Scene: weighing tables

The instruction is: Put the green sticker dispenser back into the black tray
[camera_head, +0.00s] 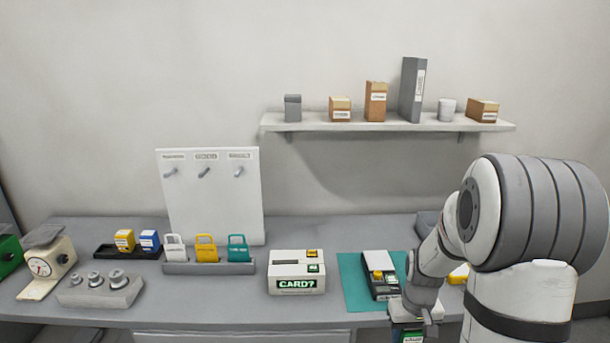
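The green sticker dispenser (409,338) shows only in part at the bottom edge of the head view, as a dark and green block with a pale label. It is directly under my gripper (411,322), in front of the table's edge, and looks held; the fingertips are hard to make out. The black tray (110,253) lies at the left back of the table, far from my gripper. A yellow dispenser (124,240) and a blue dispenser (149,240) stand in its middle and right; its left end looks bare.
A rack (209,268) with white, yellow and teal tags stands right of the tray, before a white hook board (210,195). A weight block (100,292) and dial scale (48,265) are at left. A card box (297,272) and teal mat (352,283) lie between.

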